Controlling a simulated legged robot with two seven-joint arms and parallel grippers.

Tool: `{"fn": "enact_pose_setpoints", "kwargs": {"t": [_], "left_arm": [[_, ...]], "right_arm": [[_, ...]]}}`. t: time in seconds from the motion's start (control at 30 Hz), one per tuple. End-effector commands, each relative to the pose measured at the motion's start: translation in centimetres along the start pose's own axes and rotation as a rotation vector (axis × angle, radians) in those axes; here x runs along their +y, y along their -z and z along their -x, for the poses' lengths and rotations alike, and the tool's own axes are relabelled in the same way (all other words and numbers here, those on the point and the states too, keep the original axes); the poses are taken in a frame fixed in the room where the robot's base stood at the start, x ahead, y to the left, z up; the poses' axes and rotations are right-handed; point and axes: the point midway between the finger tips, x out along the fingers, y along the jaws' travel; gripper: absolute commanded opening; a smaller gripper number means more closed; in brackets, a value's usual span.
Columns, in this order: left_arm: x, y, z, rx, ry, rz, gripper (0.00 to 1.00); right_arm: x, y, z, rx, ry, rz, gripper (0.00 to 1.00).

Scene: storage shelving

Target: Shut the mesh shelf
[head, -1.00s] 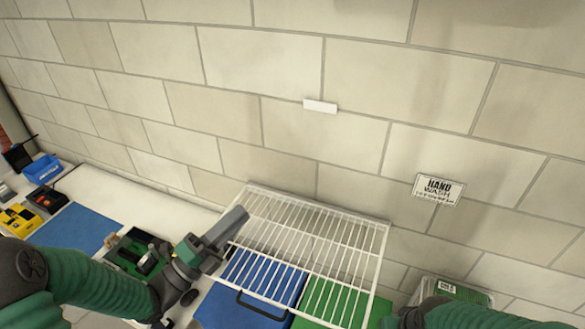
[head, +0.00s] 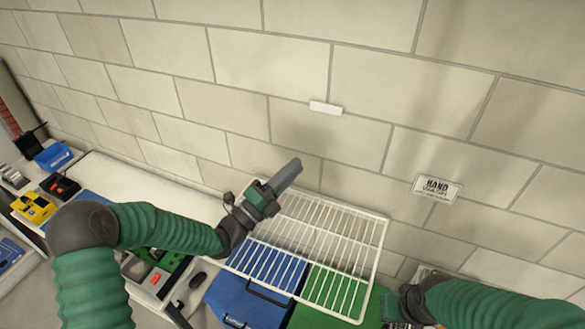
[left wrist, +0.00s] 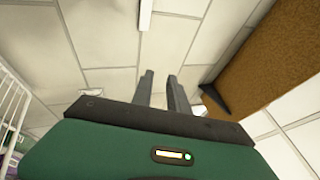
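The white wire mesh shelf (head: 357,235) sticks out from the block wall in the head view, lying over a blue and a green container. My left gripper (head: 293,165) is over the shelf's far left corner, its fingers pointing up and right. I cannot tell whether it touches the wire. In the left wrist view its two fingers (left wrist: 160,88) stand apart with nothing between them, and white wire (left wrist: 12,110) shows at the left edge. My right gripper (head: 405,305) is at the lower right, beside the shelf's near right corner; its fingers are not clear.
The blue container (head: 243,300) and the green container (head: 325,316) are under the shelf. A worktop (head: 150,188) with tools runs to the left.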

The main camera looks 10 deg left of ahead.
Motion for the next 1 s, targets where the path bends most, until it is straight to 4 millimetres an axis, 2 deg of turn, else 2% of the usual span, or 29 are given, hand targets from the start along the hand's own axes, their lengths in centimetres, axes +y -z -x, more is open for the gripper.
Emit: {"fn": "enact_pose_setpoints", "kwargs": {"t": [0.03,0.17,1.0], "left_arm": [[0.01,-0.02,0.02,0.000,0.000,0.000,0.17],[0.00,0.11,-0.06,0.000,-0.001,-0.001,0.00],[-0.03,0.11,-0.04,0.000,0.000,-0.001,0.00]], "right_arm": [[-0.01,-0.01,-0.02,0.000,0.000,0.000,0.20],[-0.02,0.00,-0.01,0.000,0.000,0.001,0.20],[-0.01,0.00,-0.01,0.000,0.000,0.000,0.20]]}}
